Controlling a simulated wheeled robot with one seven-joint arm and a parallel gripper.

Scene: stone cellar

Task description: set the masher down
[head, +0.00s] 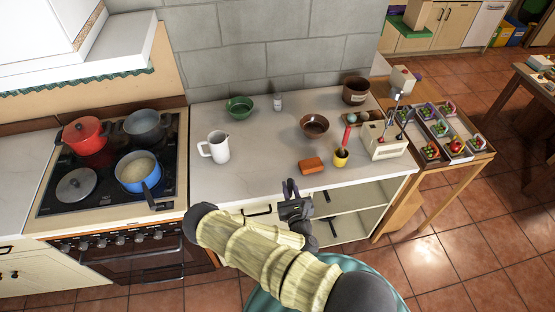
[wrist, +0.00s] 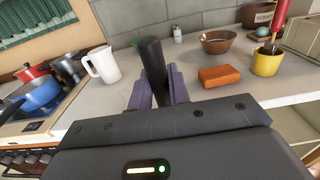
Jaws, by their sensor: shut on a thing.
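My gripper (wrist: 160,88) is shut on a thick dark handle, which I take to be the masher (wrist: 152,57). The handle rises upright and slightly tilted between the fingers; its lower part and any mashing head are hidden behind my gripper. In the head view my gripper (head: 293,208) is at the counter's front edge, in front of the pale countertop (head: 262,170). The masher is too small and dark there to tell apart from the fingers.
A white jug (head: 215,147), an orange block (head: 311,165), a yellow cup (head: 341,157) with a red-handled tool, a brown bowl (head: 315,125) and a green bowl (head: 239,107) stand on the counter. Between jug and block is bare countertop. A stove (head: 110,211) with pots is at left.

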